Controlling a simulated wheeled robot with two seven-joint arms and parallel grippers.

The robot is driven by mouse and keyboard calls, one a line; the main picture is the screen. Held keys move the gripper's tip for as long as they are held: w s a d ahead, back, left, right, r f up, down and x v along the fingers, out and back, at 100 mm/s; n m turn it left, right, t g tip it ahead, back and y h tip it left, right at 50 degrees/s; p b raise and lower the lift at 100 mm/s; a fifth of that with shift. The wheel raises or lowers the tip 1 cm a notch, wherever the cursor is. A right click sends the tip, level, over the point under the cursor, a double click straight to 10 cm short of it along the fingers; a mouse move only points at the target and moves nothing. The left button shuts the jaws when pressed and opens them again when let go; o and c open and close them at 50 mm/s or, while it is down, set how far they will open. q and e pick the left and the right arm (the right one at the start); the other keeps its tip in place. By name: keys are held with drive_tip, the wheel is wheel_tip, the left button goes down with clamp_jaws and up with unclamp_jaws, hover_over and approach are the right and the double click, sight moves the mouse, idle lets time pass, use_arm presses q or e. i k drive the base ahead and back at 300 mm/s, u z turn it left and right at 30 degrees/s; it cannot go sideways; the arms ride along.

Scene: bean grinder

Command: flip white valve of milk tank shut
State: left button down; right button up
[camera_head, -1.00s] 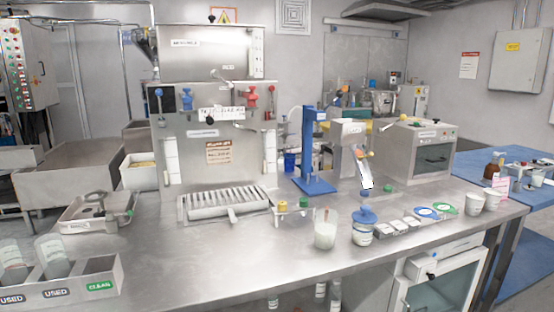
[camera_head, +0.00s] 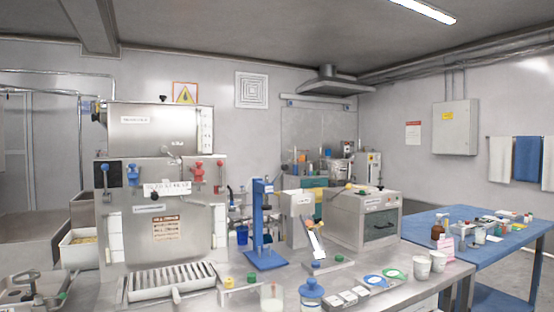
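A large steel machine (camera_head: 185,238) stands at the left of the counter, with a boxy steel tank (camera_head: 160,128) on top; its label is too small to read, so I cannot tell if it is the milk tank. A small pale lever (camera_head: 172,154) sits just below the tank; whether it is the white valve, and its setting, I cannot tell. Blue levers (camera_head: 132,174) and a red lever (camera_head: 199,172) are on the machine's front. Neither of my grippers is in view.
The steel counter holds a blue stand (camera_head: 258,220), a small oven-like box (camera_head: 365,218), a blue-lidded jar (camera_head: 311,294) and white cups (camera_head: 422,267). A blue table (camera_head: 480,250) with small items stands at the right. A grated tray (camera_head: 170,280) fronts the machine.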

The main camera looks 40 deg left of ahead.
sight(173, 157)
drive_tip(key=z, duration=1.65)
drive_tip(key=k, duration=1.05)
drive_tip(key=u, duration=2.1)
